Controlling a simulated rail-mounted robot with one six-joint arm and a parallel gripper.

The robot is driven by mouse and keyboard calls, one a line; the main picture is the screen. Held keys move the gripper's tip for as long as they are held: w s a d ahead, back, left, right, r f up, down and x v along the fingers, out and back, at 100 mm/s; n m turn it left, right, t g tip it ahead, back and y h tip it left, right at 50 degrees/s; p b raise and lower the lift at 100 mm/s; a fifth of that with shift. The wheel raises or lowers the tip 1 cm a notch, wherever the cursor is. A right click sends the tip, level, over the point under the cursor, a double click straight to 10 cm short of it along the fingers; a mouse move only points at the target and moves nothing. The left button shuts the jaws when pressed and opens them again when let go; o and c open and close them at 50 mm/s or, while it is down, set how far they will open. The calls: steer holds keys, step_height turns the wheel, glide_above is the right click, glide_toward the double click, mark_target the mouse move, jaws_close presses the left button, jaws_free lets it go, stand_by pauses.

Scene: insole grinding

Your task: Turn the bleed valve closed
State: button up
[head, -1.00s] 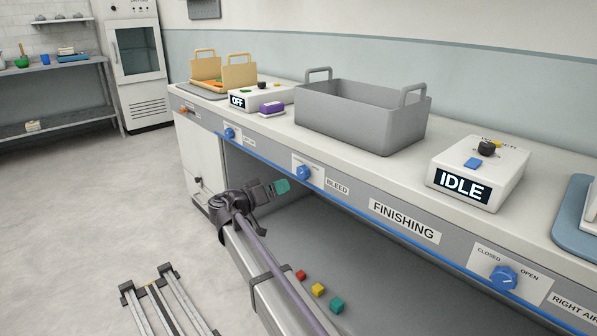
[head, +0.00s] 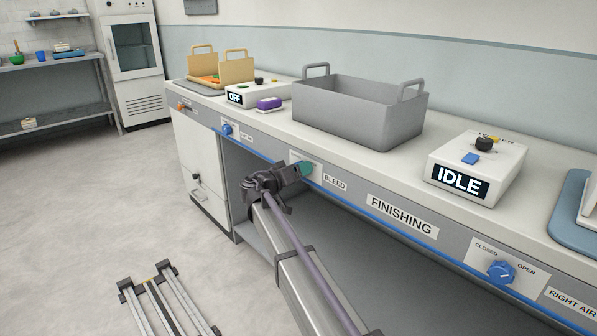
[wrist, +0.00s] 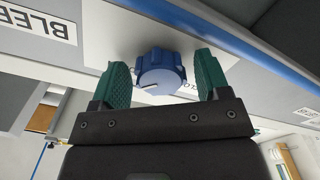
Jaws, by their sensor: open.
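The bleed valve is a blue knob (wrist: 160,72) on a white plate on the bench's front panel, beside the BLEED label (head: 335,183). In the wrist view it sits between the two teal fingertips of my gripper (wrist: 163,66). The gripper is open, with one finger on each side of the knob. The right finger shows a gap to it; whether the left finger touches cannot be told. A white pointer line shows on the knob's near face. In the head view my gripper (head: 304,169) covers the knob.
A blue rail (head: 397,215) runs along the panel below the labels. Other blue knobs sit at the left (head: 227,129) and at the right (head: 501,272), the latter marked CLOSED and OPEN. A grey bin (head: 355,117) and an IDLE box (head: 478,168) stand on the bench above.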

steer(key=shift+c, duration=0.3)
steer(key=c, duration=0.9)
steer(key=shift+o, duration=0.2)
steer(key=shift+n, duration=0.3)
steer(key=n, duration=0.4)
steer(key=shift+s, duration=0.1)
steer(key=n, duration=0.4)
steer(key=shift+r+n, duration=0.1)
steer(key=shift+n, duration=0.3)
steer(key=n, duration=0.4)
steer(key=shift+n, duration=2.2)
steer(key=shift+r, duration=0.1)
